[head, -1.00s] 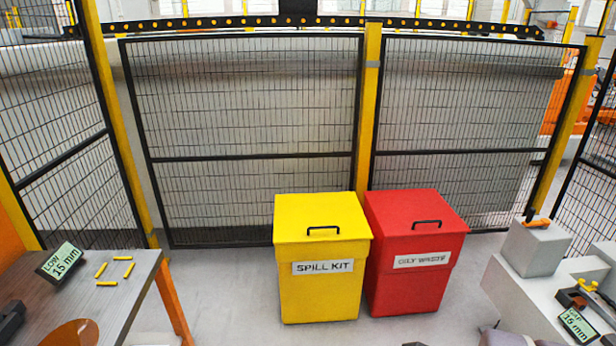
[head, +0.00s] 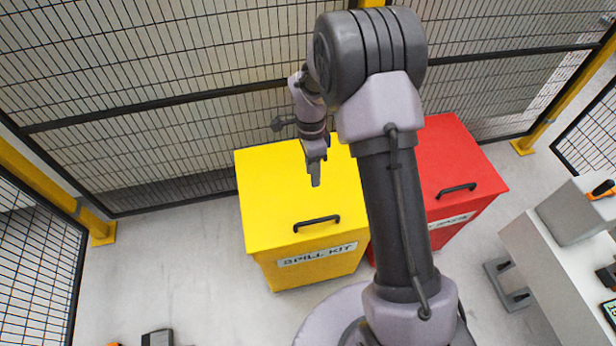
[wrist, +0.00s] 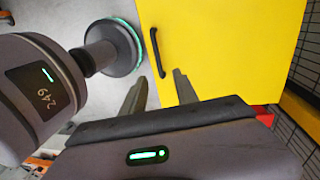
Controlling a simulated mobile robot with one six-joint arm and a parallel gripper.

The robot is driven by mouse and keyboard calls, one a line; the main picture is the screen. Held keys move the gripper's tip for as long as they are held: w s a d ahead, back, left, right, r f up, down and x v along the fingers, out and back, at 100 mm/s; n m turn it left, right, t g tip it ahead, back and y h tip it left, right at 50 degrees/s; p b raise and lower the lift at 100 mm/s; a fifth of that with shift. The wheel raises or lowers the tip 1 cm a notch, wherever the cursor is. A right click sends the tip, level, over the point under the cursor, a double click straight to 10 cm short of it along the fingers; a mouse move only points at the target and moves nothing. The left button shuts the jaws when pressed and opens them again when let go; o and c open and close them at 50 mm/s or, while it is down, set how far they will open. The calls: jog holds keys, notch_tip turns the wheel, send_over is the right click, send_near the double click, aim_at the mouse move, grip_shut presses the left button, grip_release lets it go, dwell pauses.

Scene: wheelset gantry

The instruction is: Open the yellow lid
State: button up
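The yellow lid (head: 285,190) lies closed on the yellow spill kit bin (head: 312,270). Its black bar handle (head: 316,223) is near the front edge. In the wrist view the lid (wrist: 225,50) fills the upper right, and the handle (wrist: 156,52) shows just beyond my fingertips. My gripper (head: 315,182) points down over the lid, behind the handle in the head view. In the wrist view the fingers of my gripper (wrist: 159,84) are apart with nothing between them. The exact height above the lid is hard to tell.
A red bin (head: 450,180) with its own black handle stands right beside the yellow one, partly hidden by my arm. A mesh fence (head: 180,130) runs behind both. A grey bench (head: 565,260) is at the right. The floor left of the yellow bin is clear.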

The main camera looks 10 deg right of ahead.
aim_at(316, 220)
jog(key=s+f+b, duration=0.1)
jog(key=f+b, duration=0.1)
jog(key=f, duration=0.4)
jog(key=s+f+b, duration=0.1)
jog(key=f+b, duration=0.1)
jog(key=f, duration=0.4)
jog(key=s+f+b, duration=0.2)
jog(key=f, duration=0.3)
jog(key=shift+s+f, duration=0.1)
jog(key=shift+f, duration=0.3)
grip_shut()
